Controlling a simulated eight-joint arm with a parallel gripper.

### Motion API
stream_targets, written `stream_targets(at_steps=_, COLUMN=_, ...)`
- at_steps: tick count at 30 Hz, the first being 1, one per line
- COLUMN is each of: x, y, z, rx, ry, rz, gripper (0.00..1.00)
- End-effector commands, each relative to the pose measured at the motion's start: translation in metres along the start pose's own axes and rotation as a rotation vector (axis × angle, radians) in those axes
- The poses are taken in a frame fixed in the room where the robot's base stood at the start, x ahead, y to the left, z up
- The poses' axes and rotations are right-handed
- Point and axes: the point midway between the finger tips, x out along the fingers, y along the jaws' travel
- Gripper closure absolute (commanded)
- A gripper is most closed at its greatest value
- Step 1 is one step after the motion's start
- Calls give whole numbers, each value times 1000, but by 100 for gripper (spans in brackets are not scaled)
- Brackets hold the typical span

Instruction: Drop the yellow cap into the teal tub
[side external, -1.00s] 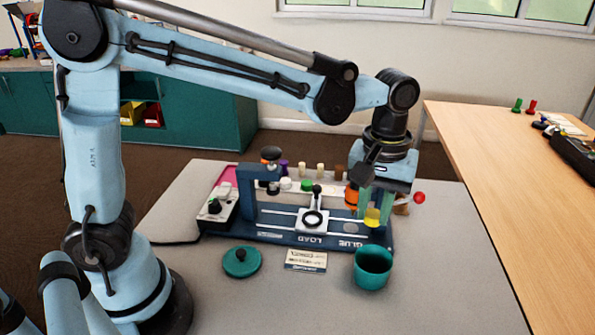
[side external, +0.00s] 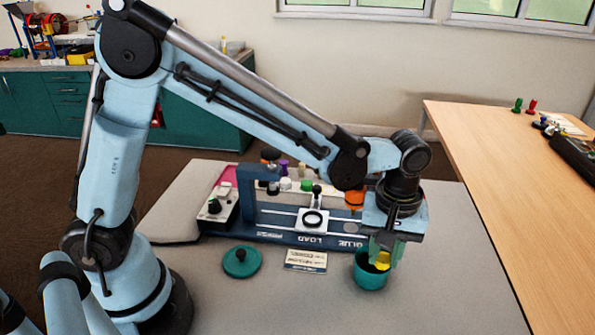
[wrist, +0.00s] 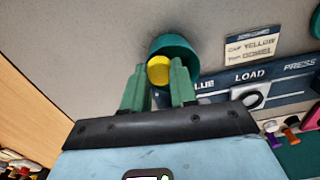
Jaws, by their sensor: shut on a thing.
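The yellow cap (side external: 382,260) is held between the green fingers of my gripper (side external: 383,253), over the mouth of the teal tub (side external: 369,277). In the wrist view, the cap (wrist: 158,70) shows between the two fingertips of my gripper (wrist: 159,76), with the tub's rim (wrist: 176,42) around and behind it. I cannot tell whether the cap's lower part is below the rim. The tub stands upright on the grey table, and its inside is mostly hidden.
A teal lid (side external: 241,262) with a dark knob and a small label card (side external: 306,261) lie left of the tub. The blue press fixture (side external: 300,238) stands behind them. Table right of the tub is clear.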

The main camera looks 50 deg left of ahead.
Motion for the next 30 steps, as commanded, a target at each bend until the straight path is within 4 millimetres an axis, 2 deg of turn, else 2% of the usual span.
stream_targets(at_steps=8, x=2, y=0, z=0, rx=0, ry=0, rz=0, gripper=100)
stream_targets(at_steps=9, x=2, y=0, z=0, rx=0, ry=0, rz=0, gripper=72)
stream_targets(at_steps=15, x=2, y=0, z=0, rx=0, ry=0, rz=0, gripper=44)
stream_targets(at_steps=25, x=-1, y=0, z=0, rx=0, ry=0, rz=0, gripper=44)
stream_targets(at_steps=30, x=-17, y=0, z=0, rx=0, ry=0, rz=0, gripper=44)
